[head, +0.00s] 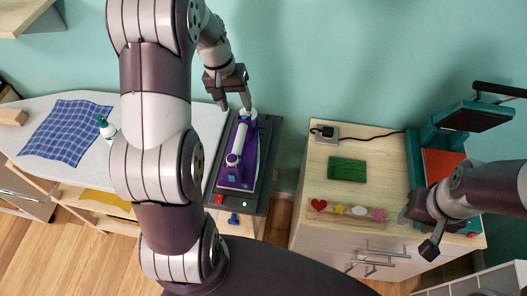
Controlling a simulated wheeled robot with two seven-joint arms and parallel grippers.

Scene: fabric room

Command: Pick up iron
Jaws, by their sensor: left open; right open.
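The iron (238,158) is purple with a white handle. It rests on a dark stand (266,150) at the right end of the ironing board. My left gripper (235,104) is open just above the far end of the iron, fingers pointing down, close to the iron. I cannot tell whether they touch it. My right gripper (421,232) is over the front right part of the wooden cabinet, away from the iron, with nothing seen between its fingers.
The ironing board (50,109) holds a blue checked cloth (68,133) and a white-and-green bottle (106,127).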

